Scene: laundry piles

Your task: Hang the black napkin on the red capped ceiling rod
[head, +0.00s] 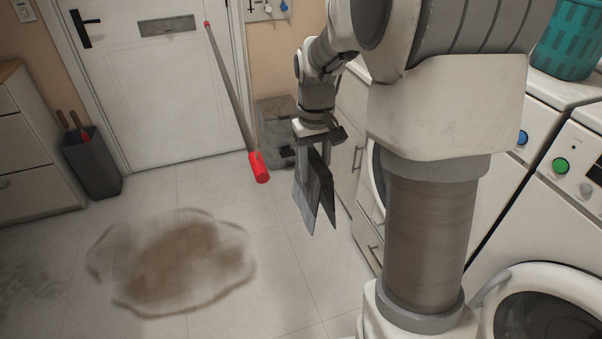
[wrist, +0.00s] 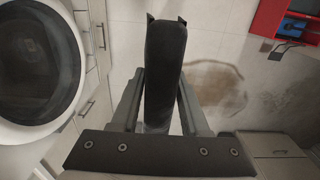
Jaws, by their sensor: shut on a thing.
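The ceiling rod (head: 230,95) is a thin grey bar slanting through the head view. Its near end has a large red cap (head: 259,168), and its far end a small red cap. The near cap appears left of the napkin, apart from it. The rod is not clearly identifiable in the wrist view.
Washing machines (head: 545,160) and a cabinet (head: 347,135) stand on the right. A white door (head: 150,95), a dark umbrella bin (head: 92,165) and a drawer unit (head: 30,150) are on the left. A brown puddle (head: 175,262) marks the otherwise open floor. A red-edged object (wrist: 268,18) shows in the wrist view.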

